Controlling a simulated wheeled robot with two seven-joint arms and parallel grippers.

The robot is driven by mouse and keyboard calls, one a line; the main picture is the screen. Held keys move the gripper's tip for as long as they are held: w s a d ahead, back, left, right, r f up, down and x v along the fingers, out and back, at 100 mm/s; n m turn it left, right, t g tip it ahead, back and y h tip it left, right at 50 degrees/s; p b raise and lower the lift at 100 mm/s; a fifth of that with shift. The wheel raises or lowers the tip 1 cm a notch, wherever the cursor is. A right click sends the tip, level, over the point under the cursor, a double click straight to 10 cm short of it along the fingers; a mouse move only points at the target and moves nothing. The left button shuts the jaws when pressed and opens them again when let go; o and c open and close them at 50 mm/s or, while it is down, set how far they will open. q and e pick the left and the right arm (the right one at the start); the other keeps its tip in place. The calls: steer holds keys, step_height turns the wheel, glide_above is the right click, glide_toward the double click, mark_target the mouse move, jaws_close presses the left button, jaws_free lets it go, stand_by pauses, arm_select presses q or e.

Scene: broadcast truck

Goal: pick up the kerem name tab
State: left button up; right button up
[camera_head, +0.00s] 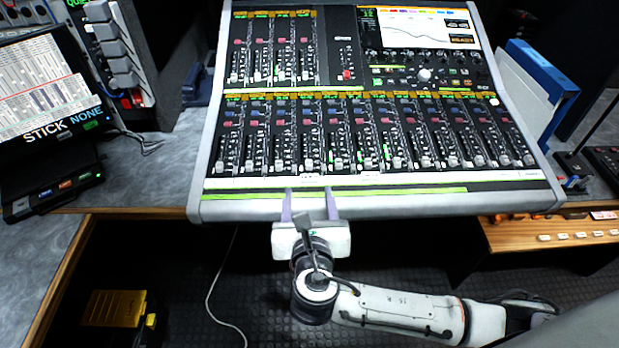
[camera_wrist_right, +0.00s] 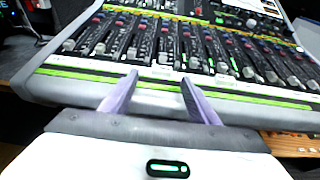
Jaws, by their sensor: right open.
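A pale strip (camera_head: 255,183) runs along the front of the mixing console (camera_head: 200,205), below the faders. A small white tab with dark marks (camera_head: 311,180) sits on this strip, but its lettering is too small for me to read as kerem. My right gripper (camera_head: 308,193) is open and empty at the console's front edge, its two purple fingers pointing toward that tab. In the right wrist view the fingers (camera_wrist_right: 159,77) stand apart over the front lip, with the pale strip just beyond them. I cannot tell whether the fingertips touch the console. My left gripper is not in view.
A laptop-like screen unit (camera_head: 50,85) stands on the grey desk at left. A blue binder (camera_head: 540,70) leans at the console's right. A wooden-edged panel (camera_head: 550,238) with buttons is at lower right.

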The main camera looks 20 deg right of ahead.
mark_target(310, 177)
steer(key=x, duration=0.6)
steer(key=shift+d, duration=0.2)
steer(key=shift+s+r, duration=0.1)
steer(key=c, duration=1.1)
